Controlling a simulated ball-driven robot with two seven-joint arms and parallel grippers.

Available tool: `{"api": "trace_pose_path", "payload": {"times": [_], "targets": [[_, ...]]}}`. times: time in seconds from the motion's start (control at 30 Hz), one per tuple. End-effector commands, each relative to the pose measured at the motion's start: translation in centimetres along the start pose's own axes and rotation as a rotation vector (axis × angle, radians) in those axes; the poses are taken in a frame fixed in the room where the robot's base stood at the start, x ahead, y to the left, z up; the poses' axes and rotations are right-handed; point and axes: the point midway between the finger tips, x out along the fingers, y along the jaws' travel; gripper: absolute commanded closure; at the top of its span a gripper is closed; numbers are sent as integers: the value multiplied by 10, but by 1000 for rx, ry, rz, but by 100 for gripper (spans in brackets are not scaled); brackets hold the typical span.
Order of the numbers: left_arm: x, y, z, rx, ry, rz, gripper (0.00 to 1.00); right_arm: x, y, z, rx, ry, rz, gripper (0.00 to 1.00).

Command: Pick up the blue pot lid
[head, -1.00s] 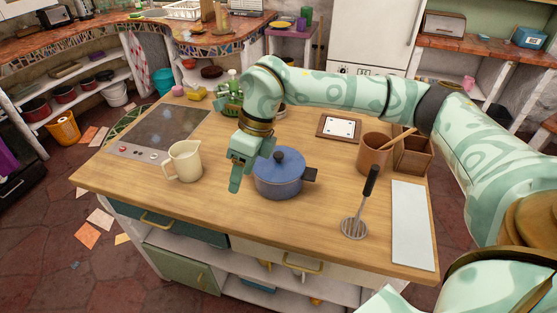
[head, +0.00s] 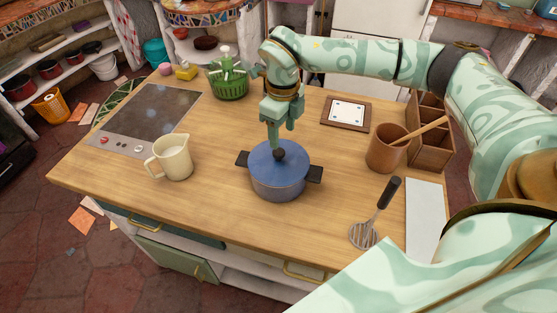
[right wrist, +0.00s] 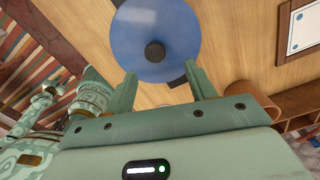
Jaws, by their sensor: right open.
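The blue pot lid (head: 264,159) with a dark round knob (head: 279,154) sits on the blue pot (head: 278,184) on the wooden island. My right gripper (head: 283,138) points down over the lid, with its fingers at the knob in the head view. In the right wrist view the lid (right wrist: 155,22) lies ahead of the gripper (right wrist: 160,88), whose two fingers are spread apart. The knob (right wrist: 155,51) shows between and beyond the fingertips, with nothing held. Whether a finger touches the knob cannot be told. My left gripper is not in view.
A cream jug (head: 172,158) stands left of the pot. A green basket (head: 229,86) stands behind. The counter in front of the pot is clear.

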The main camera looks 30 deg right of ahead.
Motion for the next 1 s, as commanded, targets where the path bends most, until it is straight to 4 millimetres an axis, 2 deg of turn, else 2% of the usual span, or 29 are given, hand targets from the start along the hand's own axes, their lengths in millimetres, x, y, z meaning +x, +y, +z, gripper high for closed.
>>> {"api": "trace_pose_path", "payload": {"times": [0.1, 0.27, 0.53, 0.83, 1.0], "targets": [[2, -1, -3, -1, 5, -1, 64, 18, 0, 0, 0, 1, 1, 44], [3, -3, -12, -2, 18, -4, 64, 29, 2, 1, -1, 0, 1, 44], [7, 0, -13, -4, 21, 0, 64, 70, 7, 5, 0, 2, 2, 44], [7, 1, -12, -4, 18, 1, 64, 75, 7, 6, -1, -1, 0, 44], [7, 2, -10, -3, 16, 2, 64, 75, 7, 6, -1, -1, 0, 92]]}}
